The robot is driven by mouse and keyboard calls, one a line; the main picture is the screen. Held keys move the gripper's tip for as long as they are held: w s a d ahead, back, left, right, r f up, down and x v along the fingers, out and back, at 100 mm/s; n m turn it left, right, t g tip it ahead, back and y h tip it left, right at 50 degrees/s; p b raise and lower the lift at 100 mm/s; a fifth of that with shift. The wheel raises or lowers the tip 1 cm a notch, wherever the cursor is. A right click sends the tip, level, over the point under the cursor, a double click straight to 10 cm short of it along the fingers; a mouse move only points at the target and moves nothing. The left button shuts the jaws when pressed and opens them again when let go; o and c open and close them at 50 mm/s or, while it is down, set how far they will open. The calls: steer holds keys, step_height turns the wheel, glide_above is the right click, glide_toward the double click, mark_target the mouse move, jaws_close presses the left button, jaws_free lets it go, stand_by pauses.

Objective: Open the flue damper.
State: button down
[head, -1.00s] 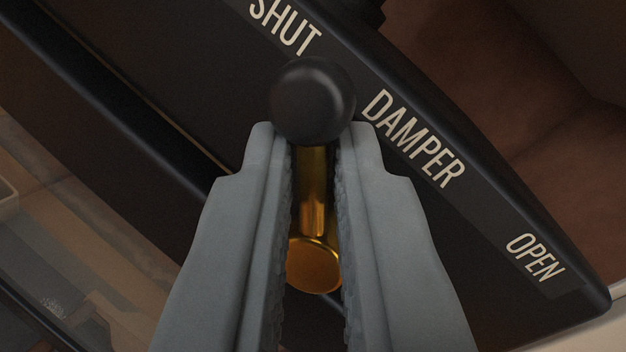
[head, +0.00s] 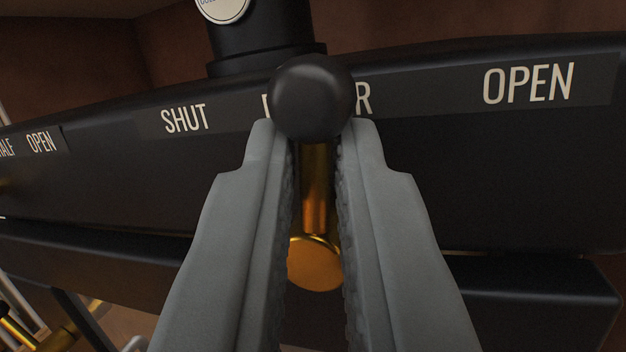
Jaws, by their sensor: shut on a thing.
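The damper lever has a black ball knob (head: 313,98) on a brass stem (head: 315,190) that rises from a round brass boss (head: 315,263) on the black stove front. My gripper (head: 314,145) is shut on the stem just below the knob, with a finger on each side. The knob covers the middle of the word DAMPER on the label strip, between the SHUT label (head: 185,119) at left and the OPEN label (head: 528,83) at right.
A black flue pipe (head: 262,40) with a white round dial (head: 222,8) stands behind the stove top. A second label with OPEN (head: 41,141) is at the far left, and a brass part sits below it. The brown wall is behind.

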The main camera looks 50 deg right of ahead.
steer(key=shift+s+d+f+m+g+h, duration=0.15)
steer(key=shift+m+g+h, duration=0.35)
steer(key=shift+m, duration=0.9)
steer(key=shift+s+r+m+g+h, duration=0.1)
steer(key=shift+s+m+g+h, duration=0.3)
steer(key=shift+m, duration=1)
steer(key=shift+s+d+f+m+g+h, duration=0.1)
steer(key=shift+m+g+h, duration=0.4)
steer(key=shift+m, duration=0.9)
steer(key=c, duration=1.7)
jaws_free()
steer(key=shift+s, duration=0.1)
steer(key=shift+s+a+f, duration=0.1)
steer(key=shift+f, duration=0.05)
